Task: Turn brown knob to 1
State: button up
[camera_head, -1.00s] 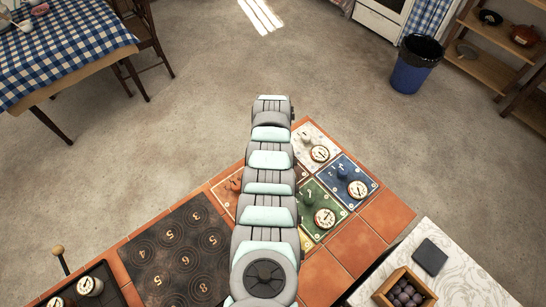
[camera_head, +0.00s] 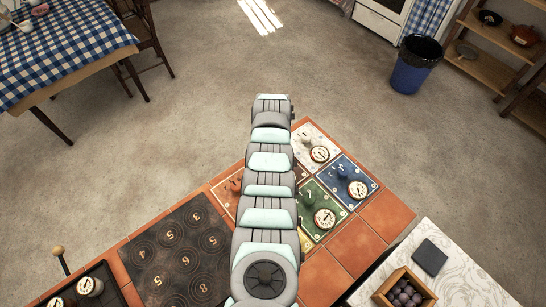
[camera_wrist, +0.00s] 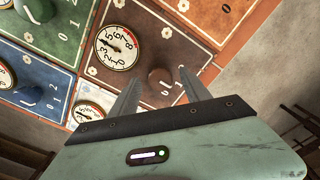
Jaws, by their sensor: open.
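The brown knob (camera_wrist: 160,80) stands on a brown panel (camera_wrist: 150,40) in the wrist view. A round white dial (camera_wrist: 117,47) sits beside it; its exact reading is hard to make out. Small numerals, including a 1, are printed near the knob. My gripper (camera_wrist: 160,73) is open, with one finger on each side of the knob in this view. I cannot tell whether either finger touches it. In the head view my arm hides the knob and most of the brown panel (camera_head: 301,172).
Green (camera_head: 316,212), blue (camera_head: 343,172) and white (camera_head: 308,135) panels with knobs and dials lie close by on the terracotta tiles (camera_head: 353,245). An orange panel (camera_wrist: 215,15) adjoins the brown one. A dark numbered board (camera_head: 172,252) lies left of my arm.

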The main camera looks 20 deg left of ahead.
notch_tip(320, 180, up, 10)
dwell(0.5)
dwell(0.4)
